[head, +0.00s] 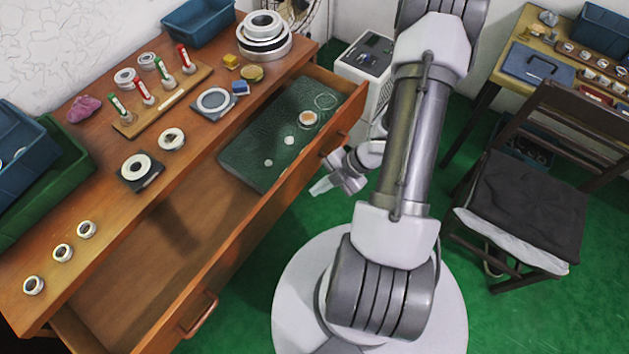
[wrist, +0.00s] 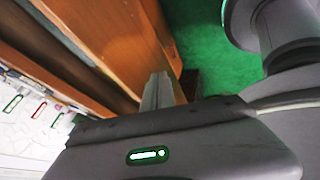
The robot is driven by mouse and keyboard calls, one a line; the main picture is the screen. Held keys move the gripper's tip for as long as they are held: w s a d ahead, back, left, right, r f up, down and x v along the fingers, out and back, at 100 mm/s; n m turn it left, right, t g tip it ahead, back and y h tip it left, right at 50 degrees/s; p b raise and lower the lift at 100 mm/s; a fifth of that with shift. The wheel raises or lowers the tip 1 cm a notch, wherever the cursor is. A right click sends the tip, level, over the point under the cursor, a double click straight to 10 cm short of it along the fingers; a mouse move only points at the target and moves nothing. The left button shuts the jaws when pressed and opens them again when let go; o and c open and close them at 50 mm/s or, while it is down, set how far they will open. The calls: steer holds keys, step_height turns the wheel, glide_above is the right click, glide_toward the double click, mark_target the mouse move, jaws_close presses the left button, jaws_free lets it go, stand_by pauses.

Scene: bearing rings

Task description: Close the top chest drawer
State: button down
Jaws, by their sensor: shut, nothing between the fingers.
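The top drawer (head: 235,245) of the wooden chest (head: 62,190) stands pulled out toward me. Its front carries a handle (head: 198,316) near the lower end and another near the upper end, partly hidden by my arm. A dark green mat (head: 245,150) with a few small round parts lies inside the drawer. My gripper (head: 322,187) is shut and empty, outside the drawer, just right of its front. In the wrist view, the gripper's fingers (wrist: 158,90) lie against or close to the wooden drawer front (wrist: 105,40); I cannot tell whether they touch.
Bearing rings (head: 63,253), a peg board (head: 165,98) and bins (head: 196,20) stand on the chest top. A chair (head: 525,205) and a workbench (head: 540,50) are at the right. A white cabinet (head: 365,65) stands behind my arm. Green floor (head: 290,250) is free before the drawer.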

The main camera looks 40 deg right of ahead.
mark_target(284, 196)
steer(key=w+a+f+b, duration=0.1)
steer(key=w, duration=0.1)
steer(key=w+a+f+b, duration=0.1)
steer(key=w+f, duration=0.1)
steer(key=w+a+f+b, duration=0.2)
steer(key=shift+a, duration=0.1)
steer(key=shift+w, duration=0.1)
